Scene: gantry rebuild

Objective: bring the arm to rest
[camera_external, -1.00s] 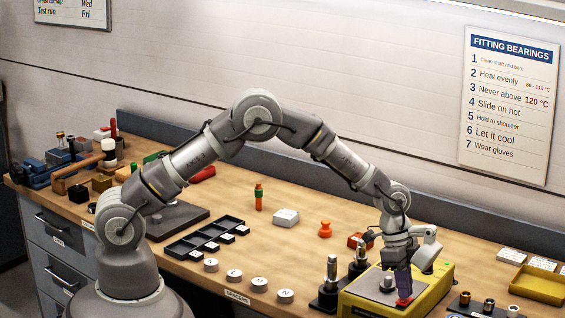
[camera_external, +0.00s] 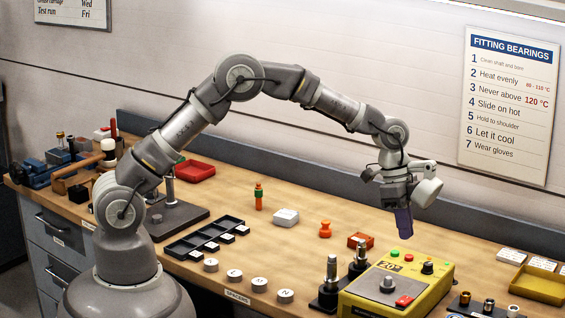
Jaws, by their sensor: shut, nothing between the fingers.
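My gripper (camera_external: 404,224) hangs at the end of my arm on the right side of the bench, fingers pointing down. Its dark purple fingers are shut with nothing between them. It is in the air above and behind the yellow heater box (camera_external: 420,283), apart from it.
Two dark stands with metal shafts (camera_external: 331,270) are left of the heater. A black compartment tray (camera_external: 205,238), labelled spacers (camera_external: 233,276), a white box (camera_external: 285,217) and orange pieces (camera_external: 325,229) lie mid-bench. A yellow tray (camera_external: 538,286) is at right. The wall stands behind.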

